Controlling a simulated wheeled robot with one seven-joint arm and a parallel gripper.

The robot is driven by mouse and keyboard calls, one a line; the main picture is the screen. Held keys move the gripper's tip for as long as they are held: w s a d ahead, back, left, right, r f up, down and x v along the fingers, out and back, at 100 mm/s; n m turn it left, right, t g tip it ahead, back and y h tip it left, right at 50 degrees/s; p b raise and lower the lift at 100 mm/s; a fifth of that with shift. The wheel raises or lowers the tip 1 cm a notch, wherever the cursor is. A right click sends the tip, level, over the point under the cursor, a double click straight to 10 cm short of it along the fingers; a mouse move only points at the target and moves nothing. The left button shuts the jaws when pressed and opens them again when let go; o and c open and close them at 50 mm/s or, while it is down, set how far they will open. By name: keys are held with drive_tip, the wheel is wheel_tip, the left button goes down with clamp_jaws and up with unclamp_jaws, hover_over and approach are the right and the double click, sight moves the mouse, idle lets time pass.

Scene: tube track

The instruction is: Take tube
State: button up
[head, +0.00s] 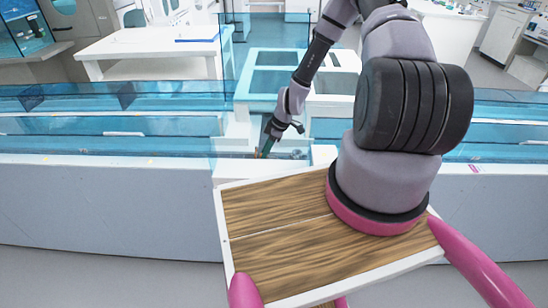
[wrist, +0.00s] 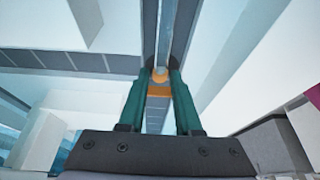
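My gripper (head: 266,146) reaches down into the track area beyond the front wall in the head view. In the wrist view its two green fingers with dark tips (wrist: 162,68) stand a small gap apart. A small orange piece with a pale round end (wrist: 159,76), perhaps part of the tube, lies between the fingers. It nearly fills the gap, and I cannot tell whether the fingers press on it. The rest of the tube cannot be made out clearly. In the head view the fingertips are small and partly hidden.
Long tracks with blue transparent panels (head: 60,125) run left and right behind a pale front wall (head: 110,200). Pale walls (wrist: 245,60) rise close beside the fingers. A white table (head: 150,45) stands at the back left.

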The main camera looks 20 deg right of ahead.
drive_tip(key=shift+a+f, duration=0.1)
drive_tip(key=shift+f, duration=0.25)
clamp_jaws()
drive_tip(key=shift+r, duration=0.1)
wheel_tip(320, 180, up, 10)
idle(0.4)
